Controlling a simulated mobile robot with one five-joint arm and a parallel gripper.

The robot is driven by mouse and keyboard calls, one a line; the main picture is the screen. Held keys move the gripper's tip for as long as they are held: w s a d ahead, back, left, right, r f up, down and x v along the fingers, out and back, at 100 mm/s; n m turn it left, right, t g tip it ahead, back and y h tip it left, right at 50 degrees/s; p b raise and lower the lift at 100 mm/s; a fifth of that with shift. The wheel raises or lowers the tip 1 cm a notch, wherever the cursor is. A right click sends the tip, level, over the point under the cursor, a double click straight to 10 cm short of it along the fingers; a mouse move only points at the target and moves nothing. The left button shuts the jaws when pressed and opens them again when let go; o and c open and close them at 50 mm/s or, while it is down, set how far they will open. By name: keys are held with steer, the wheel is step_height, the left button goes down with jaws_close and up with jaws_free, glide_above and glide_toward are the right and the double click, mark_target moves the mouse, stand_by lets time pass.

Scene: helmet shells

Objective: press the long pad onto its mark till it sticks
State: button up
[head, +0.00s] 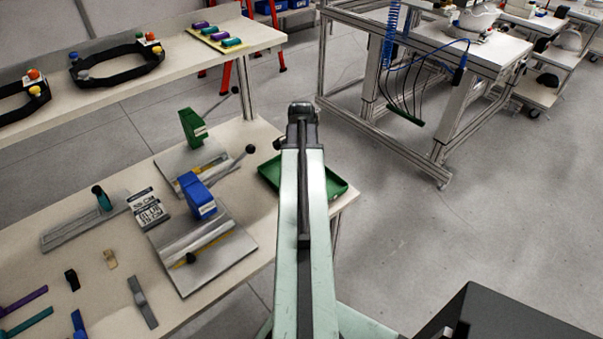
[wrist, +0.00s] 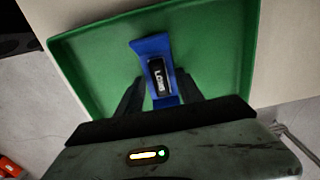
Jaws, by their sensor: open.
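A blue pad (wrist: 155,47) with a black label that appears to read "LONG" is in the wrist view, within the green tray (wrist: 95,75). My gripper (wrist: 160,84) is open, with one dark finger on each side of the pad's lower part. Whether the fingers touch the pad cannot be told. In the head view the green tray (head: 334,184) shows at the table's right end, partly behind my arm. The pad and my fingertips are hidden there by the arm. I cannot make out the pad's mark in either view.
A shelf (head: 178,48) holds black frames (head: 117,66). A metal-framed bench (head: 437,60) stands right; floor between is clear.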

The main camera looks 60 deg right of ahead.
step_height(320, 180, up, 8)
steer(key=p, duration=0.7)
steer(key=shift+f, duration=0.1)
